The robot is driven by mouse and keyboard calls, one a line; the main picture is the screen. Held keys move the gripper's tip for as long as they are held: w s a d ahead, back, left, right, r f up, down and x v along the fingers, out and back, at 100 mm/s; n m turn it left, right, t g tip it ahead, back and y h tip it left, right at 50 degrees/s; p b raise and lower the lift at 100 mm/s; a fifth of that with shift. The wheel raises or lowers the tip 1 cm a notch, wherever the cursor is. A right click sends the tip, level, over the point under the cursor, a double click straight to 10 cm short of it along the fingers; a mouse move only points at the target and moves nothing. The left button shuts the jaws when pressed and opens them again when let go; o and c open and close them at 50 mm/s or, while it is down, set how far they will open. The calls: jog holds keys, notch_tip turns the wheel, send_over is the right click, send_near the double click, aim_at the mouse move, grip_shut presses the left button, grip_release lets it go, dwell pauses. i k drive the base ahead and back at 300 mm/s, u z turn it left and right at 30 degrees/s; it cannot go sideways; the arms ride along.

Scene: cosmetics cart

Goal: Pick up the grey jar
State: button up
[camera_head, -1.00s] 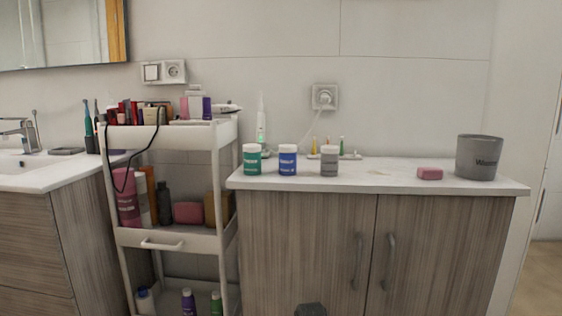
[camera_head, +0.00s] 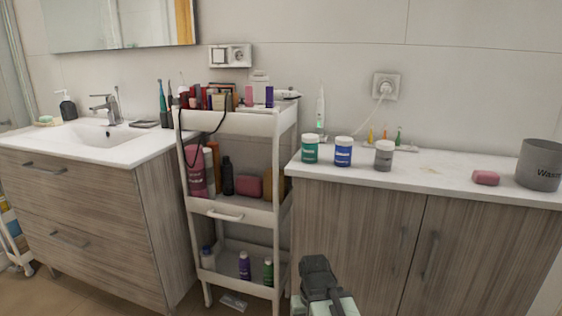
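The grey jar (camera_head: 384,156) with a white lid stands upright on the white countertop (camera_head: 440,172), the rightmost of three jars. The blue jar (camera_head: 343,152) and the green jar (camera_head: 310,149) stand to its left. My gripper (camera_head: 315,266) shows at the bottom of the view, below the countertop and in front of the cabinet, well apart from the jars. Its fingers are too small and dark to tell open from shut.
A white cart (camera_head: 240,212) with cosmetics stands left of the cabinet (camera_head: 380,225). A pink soap (camera_head: 486,178) and a grey bin (camera_head: 540,165) are on the countertop's right. An electric toothbrush (camera_head: 320,110) stands behind the jars. A sink (camera_head: 95,134) is at far left.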

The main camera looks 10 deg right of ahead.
aim_at(385, 150)
jog(key=u, duration=2)
jog(key=i, duration=1.2)
jog(key=z, duration=2.6)
jog(key=k, duration=0.2)
jog(key=z, duration=0.25)
